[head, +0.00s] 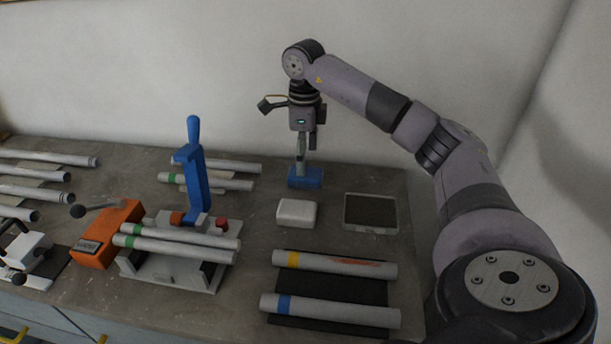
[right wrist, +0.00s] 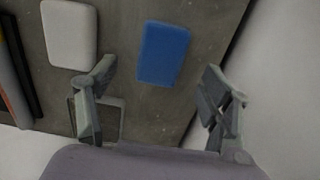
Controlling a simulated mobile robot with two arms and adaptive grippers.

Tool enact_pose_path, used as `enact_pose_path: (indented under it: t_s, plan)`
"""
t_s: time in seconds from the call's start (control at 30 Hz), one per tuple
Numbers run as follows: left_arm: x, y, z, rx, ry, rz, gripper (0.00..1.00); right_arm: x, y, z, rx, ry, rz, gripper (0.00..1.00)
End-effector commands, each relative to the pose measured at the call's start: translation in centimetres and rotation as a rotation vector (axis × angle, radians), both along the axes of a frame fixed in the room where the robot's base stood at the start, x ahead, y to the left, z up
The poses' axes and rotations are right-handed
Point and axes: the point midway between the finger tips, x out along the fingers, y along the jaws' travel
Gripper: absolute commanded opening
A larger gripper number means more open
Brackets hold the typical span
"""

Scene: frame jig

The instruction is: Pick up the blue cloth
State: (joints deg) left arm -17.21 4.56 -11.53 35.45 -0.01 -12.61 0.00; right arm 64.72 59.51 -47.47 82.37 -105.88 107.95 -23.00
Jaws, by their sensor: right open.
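The blue cloth (head: 306,181) is a small folded block lying flat on the grey bench near the back wall. It also shows in the right wrist view (right wrist: 164,53), beyond the fingertips. My right gripper (head: 302,160) points down just above the cloth in the head view. In the right wrist view its two fingers (right wrist: 165,85) are spread apart with nothing between them, and the cloth lies between their lines, nearer the left finger. Whether the fingers touch the cloth cannot be told. My left gripper is not in view.
A white block (head: 297,213) and a dark-faced tray (head: 370,212) lie close in front of the cloth. A clamp jig with a blue lever (head: 194,175) and tubes stands left. Two tubes lie on a dark mat (head: 330,290). The wall is close behind.

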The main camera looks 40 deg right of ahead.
Motion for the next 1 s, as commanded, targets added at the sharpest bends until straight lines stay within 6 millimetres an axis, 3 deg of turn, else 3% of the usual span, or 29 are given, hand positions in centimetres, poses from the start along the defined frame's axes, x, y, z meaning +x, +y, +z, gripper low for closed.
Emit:
enact_pose_path:
  t_s: [0.5, 0.73, 1.0]
  plan:
    - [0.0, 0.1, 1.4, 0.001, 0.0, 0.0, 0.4, 0.3, 0.0, -5.4, 0.0, 0.001, 0.001, 0.73]
    - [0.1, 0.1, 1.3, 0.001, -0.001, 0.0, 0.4, 0.3, 0.0, -5.6, 0.0, 0.0, 0.001, 0.73]
    - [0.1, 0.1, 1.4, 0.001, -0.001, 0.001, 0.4, 0.3, 0.0, -5.5, 0.0, 0.0, 0.001, 0.55]
